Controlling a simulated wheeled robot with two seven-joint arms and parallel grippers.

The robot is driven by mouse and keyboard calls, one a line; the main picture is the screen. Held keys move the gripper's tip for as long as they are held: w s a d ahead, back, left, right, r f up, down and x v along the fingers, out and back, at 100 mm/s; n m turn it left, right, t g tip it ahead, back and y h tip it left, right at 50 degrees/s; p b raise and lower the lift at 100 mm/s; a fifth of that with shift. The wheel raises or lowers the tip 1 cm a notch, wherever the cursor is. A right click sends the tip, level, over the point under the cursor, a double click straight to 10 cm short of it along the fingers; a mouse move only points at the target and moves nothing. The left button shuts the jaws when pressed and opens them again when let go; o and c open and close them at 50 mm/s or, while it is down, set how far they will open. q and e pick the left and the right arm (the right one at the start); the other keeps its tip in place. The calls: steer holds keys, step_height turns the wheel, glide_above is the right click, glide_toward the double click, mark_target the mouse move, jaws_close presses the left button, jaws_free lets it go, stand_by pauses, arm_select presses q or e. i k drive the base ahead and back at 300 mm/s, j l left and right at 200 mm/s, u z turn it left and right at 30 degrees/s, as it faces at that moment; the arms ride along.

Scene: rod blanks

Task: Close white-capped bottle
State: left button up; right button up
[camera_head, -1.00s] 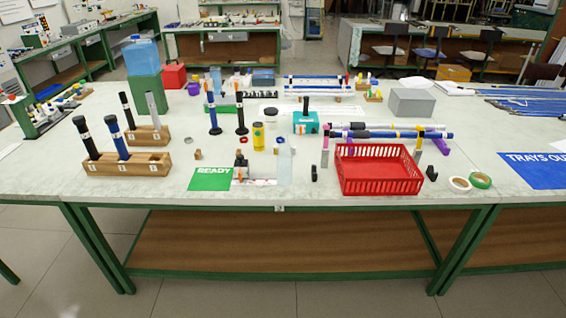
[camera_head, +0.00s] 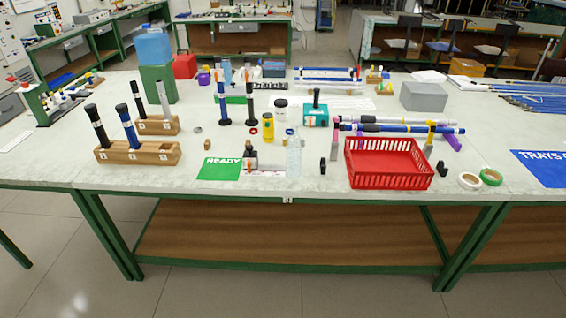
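A clear, see-through bottle (camera_head: 293,157) stands upright near the front middle of the table, just right of the green READY card (camera_head: 218,169). I cannot tell whether it has a cap on. Behind it stands a small jar (camera_head: 281,110) with a pale top and a darker part; it is too small to tell whether the top is a closed cap. A yellow bottle (camera_head: 267,129) stands between them. Neither of my grippers shows in the head view.
A red basket (camera_head: 388,182) stands at the front right, before blue and grey rods (camera_head: 400,128). Wooden blocks (camera_head: 138,154) hold upright rods at the left. Tape rolls (camera_head: 470,180) lie right of the basket. The table's front edge is clear.

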mark_target(294, 142)
steer(key=i+l, duration=0.25)
steer(key=i, duration=0.2)
steer(key=i+l, duration=0.2)
steer(key=i, duration=0.2)
steer(key=u, duration=0.05)
